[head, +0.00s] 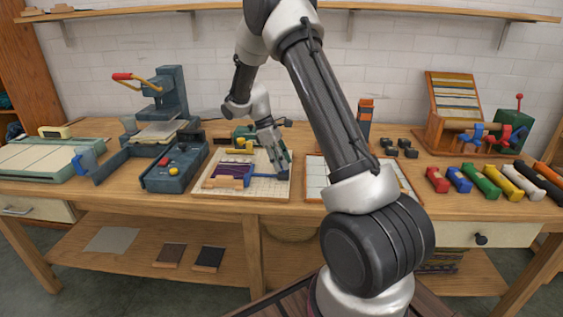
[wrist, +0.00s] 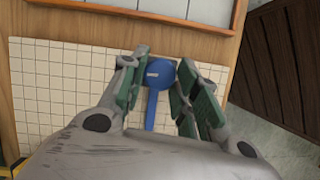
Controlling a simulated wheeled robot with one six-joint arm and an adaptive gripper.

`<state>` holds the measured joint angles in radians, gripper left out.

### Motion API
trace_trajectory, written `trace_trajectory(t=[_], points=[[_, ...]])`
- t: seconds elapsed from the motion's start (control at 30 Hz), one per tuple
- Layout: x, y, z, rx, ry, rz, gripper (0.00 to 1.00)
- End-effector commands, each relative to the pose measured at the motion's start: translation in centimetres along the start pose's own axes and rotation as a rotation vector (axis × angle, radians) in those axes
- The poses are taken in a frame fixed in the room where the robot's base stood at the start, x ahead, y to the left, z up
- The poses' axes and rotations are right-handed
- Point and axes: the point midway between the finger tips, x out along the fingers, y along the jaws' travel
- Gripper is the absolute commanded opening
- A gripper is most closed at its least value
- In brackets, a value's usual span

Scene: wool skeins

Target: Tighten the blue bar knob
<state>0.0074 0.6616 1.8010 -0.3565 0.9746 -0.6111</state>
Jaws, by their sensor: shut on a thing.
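A blue round knob (wrist: 158,74) with a small pale mark on top shows between the fingers in the wrist view. A straight blue bar (wrist: 152,110) runs from it towards my wrist. My gripper (wrist: 160,68) is shut on the knob, with a green-padded finger on either side. In the head view my gripper (head: 283,163) is low over the right part of a white gridded board (head: 272,188).
A dark blue tray (head: 174,170) with small knobs stands left of the board. A white-tiled panel (head: 315,181) lies to the right. Coloured rolls (head: 487,182) line the right end of the bench. The lever press (head: 166,95) stands behind on the left.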

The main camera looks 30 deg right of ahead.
Motion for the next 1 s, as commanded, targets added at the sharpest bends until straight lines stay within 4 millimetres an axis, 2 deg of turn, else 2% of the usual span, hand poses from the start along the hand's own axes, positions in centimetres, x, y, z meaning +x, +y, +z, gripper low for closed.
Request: trace_trajectory(t=[0.6,1.0], points=[[-0.01,0.52,0.16,0.539,0.001,-0.222,0.07],[0.07,0.65,0.33,0.820,0.000,-0.339,0.07]])
